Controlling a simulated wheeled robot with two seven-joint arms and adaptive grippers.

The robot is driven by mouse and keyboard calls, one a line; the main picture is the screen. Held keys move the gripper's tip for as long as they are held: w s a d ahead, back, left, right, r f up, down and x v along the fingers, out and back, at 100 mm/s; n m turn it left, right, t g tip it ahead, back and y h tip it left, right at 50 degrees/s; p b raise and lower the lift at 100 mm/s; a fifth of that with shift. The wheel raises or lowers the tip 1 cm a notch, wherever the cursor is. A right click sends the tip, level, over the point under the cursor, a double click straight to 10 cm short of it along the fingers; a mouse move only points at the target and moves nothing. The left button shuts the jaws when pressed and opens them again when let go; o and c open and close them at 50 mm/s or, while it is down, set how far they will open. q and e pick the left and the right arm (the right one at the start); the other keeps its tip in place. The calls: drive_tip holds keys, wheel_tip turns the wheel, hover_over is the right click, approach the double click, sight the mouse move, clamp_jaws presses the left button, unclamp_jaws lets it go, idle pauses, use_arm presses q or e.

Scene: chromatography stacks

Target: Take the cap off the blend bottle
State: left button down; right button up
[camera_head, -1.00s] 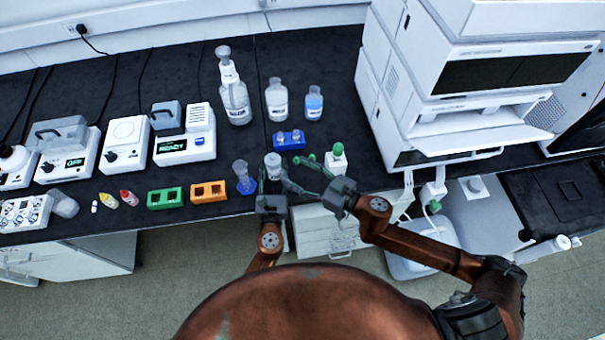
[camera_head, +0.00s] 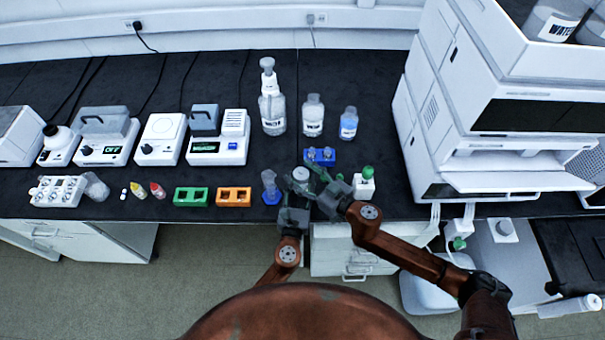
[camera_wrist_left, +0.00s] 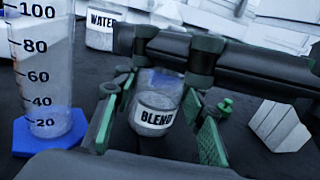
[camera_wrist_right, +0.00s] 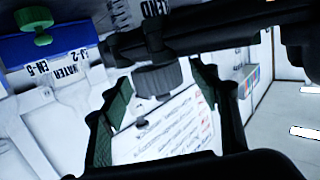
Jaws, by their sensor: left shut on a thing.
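The blend bottle (camera_head: 301,175) stands near the bench's front edge. In the left wrist view its clear body and BLEND label (camera_wrist_left: 153,113) show between the fingers of my left gripper (camera_wrist_left: 160,125), which is shut on it. My right gripper (camera_head: 316,177) comes in from the right at the bottle's top, its fingers crossing above the bottle in the left wrist view and hiding the top. In the right wrist view, which is upside down, the dark ribbed cap (camera_wrist_right: 157,80) is between the open fingers of my right gripper (camera_wrist_right: 160,100). Contact with the cap is unclear.
A graduated cylinder (camera_head: 270,187) with a blue base stands close left of the bottle. A green-capped white container (camera_head: 364,182) stands close right, and a blue rack (camera_head: 320,156) is behind. Larger bottles (camera_head: 313,115) stand further back. The chromatography stack (camera_head: 440,150) rises at the right.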

sight(301, 171)
drive_tip(key=c, duration=1.4)
drive_tip(key=shift+o, duration=0.2)
drive_tip(key=shift+r, duration=0.3)
drive_tip(key=shift+r, duration=0.85)
drive_tip(key=shift+r, duration=2)
